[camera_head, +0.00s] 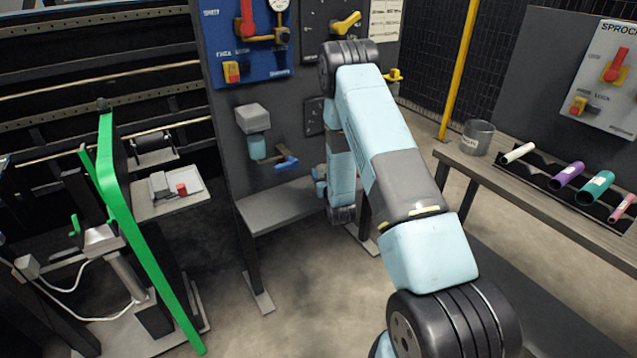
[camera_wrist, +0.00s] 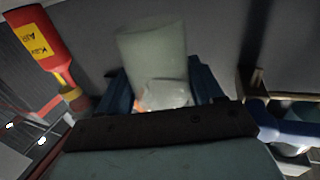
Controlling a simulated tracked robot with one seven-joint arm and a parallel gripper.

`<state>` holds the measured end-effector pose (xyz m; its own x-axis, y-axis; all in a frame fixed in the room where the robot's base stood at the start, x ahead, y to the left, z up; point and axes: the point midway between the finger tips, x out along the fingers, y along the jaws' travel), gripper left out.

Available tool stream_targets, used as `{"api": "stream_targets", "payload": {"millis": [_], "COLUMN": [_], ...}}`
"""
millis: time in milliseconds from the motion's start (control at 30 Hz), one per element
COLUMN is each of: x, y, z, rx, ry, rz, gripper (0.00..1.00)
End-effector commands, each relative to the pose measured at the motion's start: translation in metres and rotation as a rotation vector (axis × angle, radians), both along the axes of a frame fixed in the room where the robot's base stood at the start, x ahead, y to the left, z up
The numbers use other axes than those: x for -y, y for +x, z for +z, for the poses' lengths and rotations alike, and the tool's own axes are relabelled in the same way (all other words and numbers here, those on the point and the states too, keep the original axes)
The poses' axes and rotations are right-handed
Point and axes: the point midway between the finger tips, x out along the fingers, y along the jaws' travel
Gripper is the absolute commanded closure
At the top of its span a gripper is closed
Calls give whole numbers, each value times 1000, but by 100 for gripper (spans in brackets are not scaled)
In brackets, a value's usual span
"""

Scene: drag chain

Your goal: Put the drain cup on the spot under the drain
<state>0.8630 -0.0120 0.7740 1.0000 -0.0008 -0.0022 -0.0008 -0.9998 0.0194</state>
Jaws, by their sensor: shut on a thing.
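The drain cup, a pale translucent cup (camera_wrist: 152,50), stands between the two blue fingers of my gripper (camera_wrist: 158,88) in the wrist view. My gripper is shut on it. In the head view my gripper (camera_head: 322,188) is low beside the right end of a grey shelf (camera_head: 275,208), mostly hidden by my own wrist, and the cup cannot be made out there. A grey-capped unit with a teal bowl (camera_head: 258,145) hangs on the dark panel above the shelf. A blue-handled valve (camera_head: 286,163), apparently the drain, sits just below and right of it. The spot itself cannot be made out.
In the wrist view a red piece with a yellow label (camera_wrist: 40,42) is at left and a blue part (camera_wrist: 285,120) at right, close to my gripper. A green bar frame (camera_head: 125,205) stands left. A workbench (camera_head: 540,195) with coloured tubes stands right.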

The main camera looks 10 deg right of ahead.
Motion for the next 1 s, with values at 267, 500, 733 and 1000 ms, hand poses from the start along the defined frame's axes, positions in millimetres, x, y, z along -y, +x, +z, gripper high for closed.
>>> {"api": "stream_targets", "payload": {"millis": [267,500,733,1000], "x": [0,0,0,0], "y": [6,6,6,6], "z": [-20,-38,-38,-39], "rx": [-2,1,1,1], "ry": [0,0,0,0], "rz": [1,2,2,2], "gripper": [68,68,68,14]}}
